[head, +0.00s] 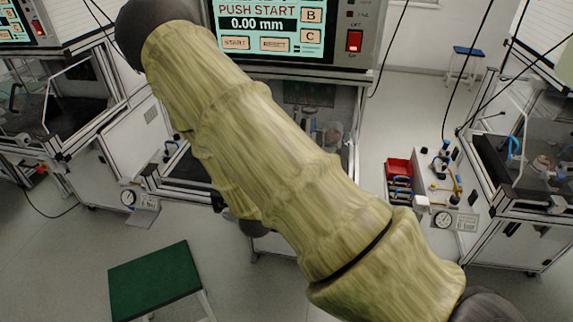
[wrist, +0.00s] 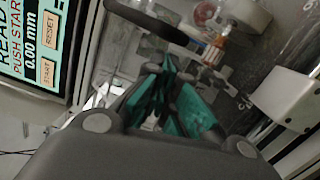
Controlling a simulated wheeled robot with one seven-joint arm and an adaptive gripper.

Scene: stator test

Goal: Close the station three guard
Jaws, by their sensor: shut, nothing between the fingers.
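The middle station (head: 185,190) stands below a test screen in the head view, and my sleeved arm hides much of it. I cannot read a station number, and I cannot make out its guard as a whole. In the wrist view a dark rounded bar (wrist: 148,20), perhaps a guard handle, crosses the top just beyond the fingertips. My gripper (wrist: 174,68) has green pads and is shut and empty in the wrist view. It points into the station, apart from the bar as far as I can tell. In the head view my gripper is hidden behind my arm.
The test screen (head: 262,22) reads 0.00 mm. Other stations stand at left (head: 55,100) and right (head: 535,160). A red bin (head: 398,168) sits on a side bench. A green-topped stool (head: 155,280) stands on the open floor. A white block (wrist: 287,97) is right of my gripper.

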